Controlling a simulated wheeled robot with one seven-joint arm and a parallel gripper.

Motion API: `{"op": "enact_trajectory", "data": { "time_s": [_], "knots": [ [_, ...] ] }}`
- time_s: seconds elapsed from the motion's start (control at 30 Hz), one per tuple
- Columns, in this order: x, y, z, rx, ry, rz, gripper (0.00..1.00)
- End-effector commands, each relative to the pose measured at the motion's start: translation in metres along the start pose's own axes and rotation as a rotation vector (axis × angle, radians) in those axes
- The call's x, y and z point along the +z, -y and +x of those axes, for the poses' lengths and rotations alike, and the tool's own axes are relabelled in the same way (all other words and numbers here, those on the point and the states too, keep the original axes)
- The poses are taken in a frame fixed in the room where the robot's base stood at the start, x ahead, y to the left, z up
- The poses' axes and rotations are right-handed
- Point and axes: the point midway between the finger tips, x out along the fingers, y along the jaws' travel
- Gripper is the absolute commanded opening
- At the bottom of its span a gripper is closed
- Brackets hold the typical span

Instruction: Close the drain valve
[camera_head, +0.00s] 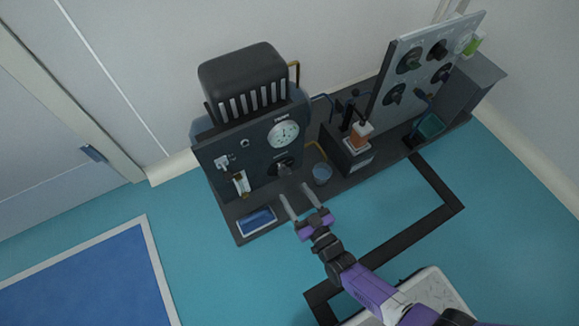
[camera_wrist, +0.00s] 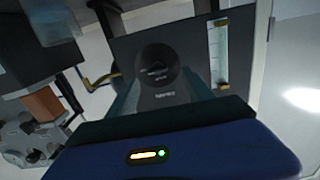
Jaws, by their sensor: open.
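A round black valve knob (camera_head: 283,168) sits low on the front panel of the dark machine, under a white gauge. In the wrist view the knob (camera_wrist: 155,64) is seen head-on, with a small label I cannot read for certain. I cannot confirm that it is the drain valve. My gripper (camera_head: 294,191) is open and empty in front of the panel, its two fingers pointing at the knob. In the wrist view the knob shows between and beyond the fingers. A gap to the knob seems to remain; contact is not visible.
The white gauge (camera_head: 284,133) is above the knob. A flow tube (camera_wrist: 218,55) stands beside it. A bluish cup (camera_head: 322,174) is right of the fingers, near a yellow pipe (camera_head: 318,151). A blue-screened tablet (camera_head: 257,221) lies left. A knobbed panel (camera_head: 421,66) stands at right.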

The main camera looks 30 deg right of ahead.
Motion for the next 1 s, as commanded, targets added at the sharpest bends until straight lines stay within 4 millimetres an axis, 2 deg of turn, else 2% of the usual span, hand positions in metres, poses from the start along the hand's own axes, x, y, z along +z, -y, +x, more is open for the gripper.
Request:
{"op": "enact_trajectory", "data": {
  "time_s": [0.03, 0.17, 0.5, 0.63, 0.8, 1.0],
  "knots": [
    [0.004, -0.004, -0.005, 0.011, -0.001, -0.005, 0.60],
    [-0.003, -0.005, 0.003, 0.015, -0.032, -0.013, 0.60],
    [-0.002, -0.005, 0.052, 0.013, -0.031, -0.014, 0.60],
    [-0.003, -0.006, 0.065, 0.013, -0.029, -0.015, 0.60],
    [-0.006, -0.006, 0.073, 0.014, -0.028, -0.015, 0.60],
    [-0.006, -0.006, 0.074, 0.014, -0.027, -0.015, 0.60]
  ]
}}
